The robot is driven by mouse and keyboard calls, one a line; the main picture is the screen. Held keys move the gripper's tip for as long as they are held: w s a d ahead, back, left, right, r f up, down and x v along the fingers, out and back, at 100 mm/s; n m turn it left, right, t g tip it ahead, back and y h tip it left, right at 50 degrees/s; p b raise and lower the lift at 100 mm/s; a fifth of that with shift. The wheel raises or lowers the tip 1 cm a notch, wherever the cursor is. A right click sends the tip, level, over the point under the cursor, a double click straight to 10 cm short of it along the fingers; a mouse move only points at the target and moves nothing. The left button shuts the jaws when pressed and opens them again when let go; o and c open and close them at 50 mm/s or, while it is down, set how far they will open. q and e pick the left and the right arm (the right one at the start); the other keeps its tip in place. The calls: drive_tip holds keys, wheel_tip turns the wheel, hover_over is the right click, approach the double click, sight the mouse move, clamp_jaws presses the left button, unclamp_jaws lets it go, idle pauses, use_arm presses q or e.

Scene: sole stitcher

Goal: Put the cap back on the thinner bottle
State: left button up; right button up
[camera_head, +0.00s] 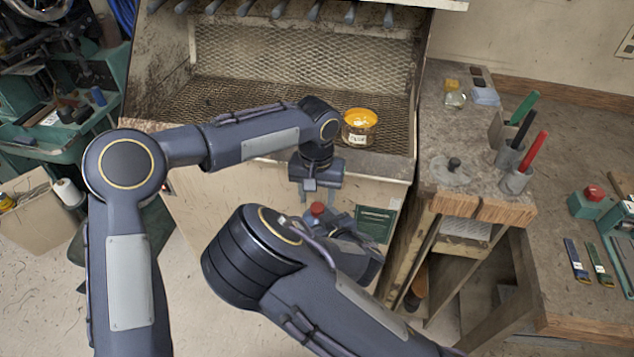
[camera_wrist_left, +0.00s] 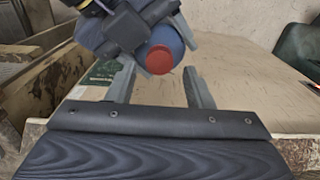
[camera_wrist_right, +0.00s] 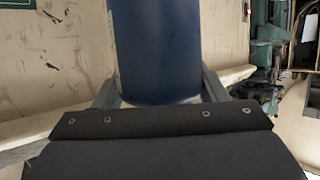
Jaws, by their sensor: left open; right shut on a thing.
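My right gripper (camera_wrist_right: 160,90) is shut on a dark blue bottle (camera_wrist_right: 155,50), whose body fills the space between the fingers in the right wrist view. A red cap (camera_head: 317,209) shows at the bottle's end in the head view, and it also shows in the left wrist view (camera_wrist_left: 159,60). It appears to sit on the bottle; whether it is fully seated I cannot tell. My left gripper (camera_head: 316,195) is open just above the cap. In the left wrist view its fingers (camera_wrist_left: 160,85) stand on either side of the cap, apart from it. My right forearm hides much of the bottle in the head view.
A jar with orange contents (camera_head: 360,128) stands on the booth's mesh shelf (camera_head: 215,95). A grey workbench (camera_head: 450,130) at right holds a small glass bottle (camera_head: 455,97) and cups with coloured handles. A cardboard box (camera_head: 40,215) stands at the left. Both arms are close together in front of the booth.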

use_arm(q)
drive_tip(key=shift+f, duration=1.4)
drive_tip(key=c, duration=1)
drive_tip(key=m, duration=0.4)
drive_tip(key=shift+m, duration=0.3)
drive_tip(key=m, duration=0.3)
drive_tip(key=o, duration=1.1)
drive_tip(key=shift+c, duration=0.2)
drive_tip(key=shift+s+d, duration=0.1)
drive_tip(key=shift+s+d, duration=0.1)
